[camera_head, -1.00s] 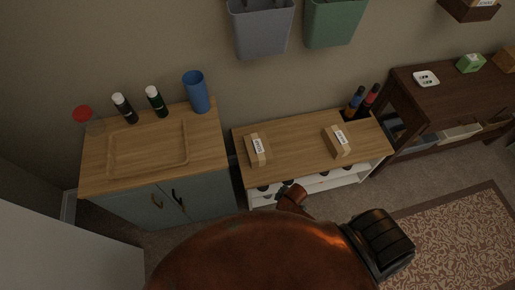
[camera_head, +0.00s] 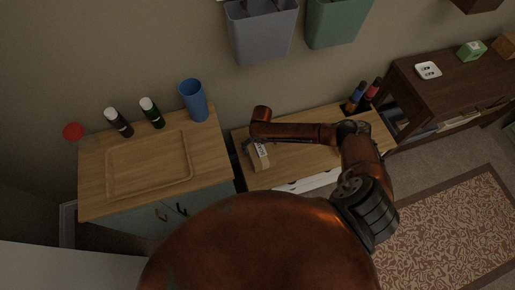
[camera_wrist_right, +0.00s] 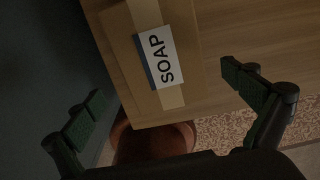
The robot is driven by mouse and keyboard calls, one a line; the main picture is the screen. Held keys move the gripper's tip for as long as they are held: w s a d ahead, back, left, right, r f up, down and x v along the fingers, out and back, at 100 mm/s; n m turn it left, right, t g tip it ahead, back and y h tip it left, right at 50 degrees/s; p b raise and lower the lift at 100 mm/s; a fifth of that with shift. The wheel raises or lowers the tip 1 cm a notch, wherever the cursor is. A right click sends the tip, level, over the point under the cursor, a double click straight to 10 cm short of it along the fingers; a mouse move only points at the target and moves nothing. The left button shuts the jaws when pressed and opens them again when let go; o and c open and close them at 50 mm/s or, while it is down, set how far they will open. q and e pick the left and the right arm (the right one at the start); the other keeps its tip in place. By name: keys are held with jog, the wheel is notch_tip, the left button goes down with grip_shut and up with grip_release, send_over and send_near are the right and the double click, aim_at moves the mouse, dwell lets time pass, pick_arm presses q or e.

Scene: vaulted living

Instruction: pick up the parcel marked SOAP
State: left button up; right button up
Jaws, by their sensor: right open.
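The parcel marked SOAP (camera_wrist_right: 157,57) is a brown box with a white label and pale tape. In the right wrist view it lies beyond and between the spread fingers of my right gripper (camera_wrist_right: 168,92), which is open and empty. In the head view the parcel (camera_head: 260,157) lies at the left end of the low wooden bench (camera_head: 298,165). My right gripper (camera_head: 262,143) is over the parcel there, with its arm reaching across the bench from the right. My left gripper is not in view.
Bottles (camera_head: 362,95) stand at the bench's back right. A dark table (camera_head: 450,97) stands further right. Grey and green bins hang on the wall above.

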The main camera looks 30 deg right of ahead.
aim_at(260, 149)
jog(key=shift+w+d+f, duration=0.15)
jog(key=shift+d+f, duration=0.05)
jog(key=shift+f, duration=0.1)
notch_tip(260, 149, down, 3)
jog(key=shift+r+b, duration=0.2)
jog(key=shift+b, duration=0.2)
jog(key=f, duration=0.1)
jog(key=f+b, duration=0.1)
jog(key=f, duration=0.1)
jog(key=shift+w+f, duration=0.3)
jog(key=shift+w, duration=0.05)
jog(key=shift+f, duration=0.3)
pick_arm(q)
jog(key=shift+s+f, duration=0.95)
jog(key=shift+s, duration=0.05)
pick_arm(e)
jog(key=c, duration=1.4)
